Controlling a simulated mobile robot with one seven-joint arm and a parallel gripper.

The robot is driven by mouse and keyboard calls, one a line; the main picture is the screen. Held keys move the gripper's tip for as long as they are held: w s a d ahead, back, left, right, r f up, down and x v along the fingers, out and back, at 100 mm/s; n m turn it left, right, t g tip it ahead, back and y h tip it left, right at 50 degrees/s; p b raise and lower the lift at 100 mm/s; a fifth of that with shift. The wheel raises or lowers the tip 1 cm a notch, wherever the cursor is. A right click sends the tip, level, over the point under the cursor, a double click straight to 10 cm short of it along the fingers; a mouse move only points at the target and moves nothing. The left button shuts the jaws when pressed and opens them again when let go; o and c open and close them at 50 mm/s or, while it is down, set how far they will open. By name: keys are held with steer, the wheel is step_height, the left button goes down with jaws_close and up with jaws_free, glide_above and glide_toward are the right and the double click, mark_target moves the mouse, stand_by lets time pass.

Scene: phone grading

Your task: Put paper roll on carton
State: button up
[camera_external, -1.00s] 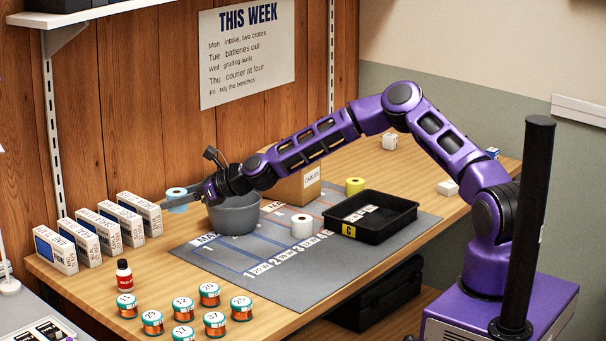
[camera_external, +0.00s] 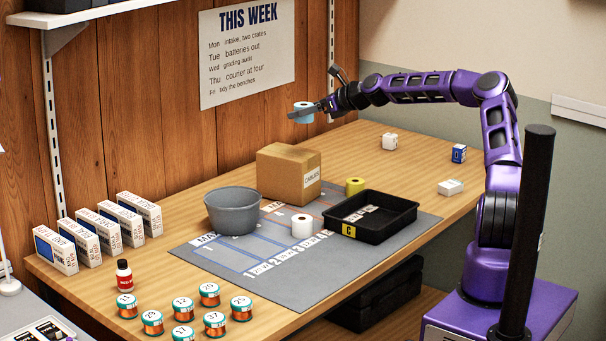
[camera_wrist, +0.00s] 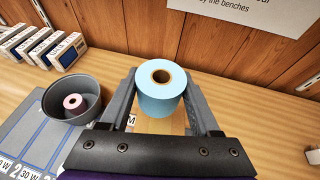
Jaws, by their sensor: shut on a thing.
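My gripper (camera_external: 306,114) is shut on a light blue paper roll (camera_external: 303,106) and holds it upright in the air. The roll also shows between the two fingers in the wrist view (camera_wrist: 161,95), with its brown core facing up. The brown carton (camera_external: 280,172) stands closed on the table, at the back edge of the grey mat. In the external view the roll is above the carton and slightly to its right. In the wrist view only a small part of the carton shows below the roll.
A grey bowl (camera_external: 233,222) left of the carton holds a pinkish roll (camera_wrist: 74,103). A white roll (camera_external: 301,227), a yellow roll (camera_external: 355,186) and a black tray (camera_external: 397,225) are near the carton.

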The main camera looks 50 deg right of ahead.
mark_target(305, 156)
steer(key=f, duration=0.5)
steer(key=f+b, duration=0.1)
steer(key=f, duration=0.3)
steer(key=shift+s+d+f, duration=0.1)
steer(key=shift+d+f, duration=0.1)
steer(key=shift+f, duration=0.2)
steer(key=shift+f, duration=0.2)
steer(key=o, duration=1.4)
steer(key=shift+r, duration=0.25)
steer(key=v, duration=1.2)
steer(key=shift+p, duration=0.35)
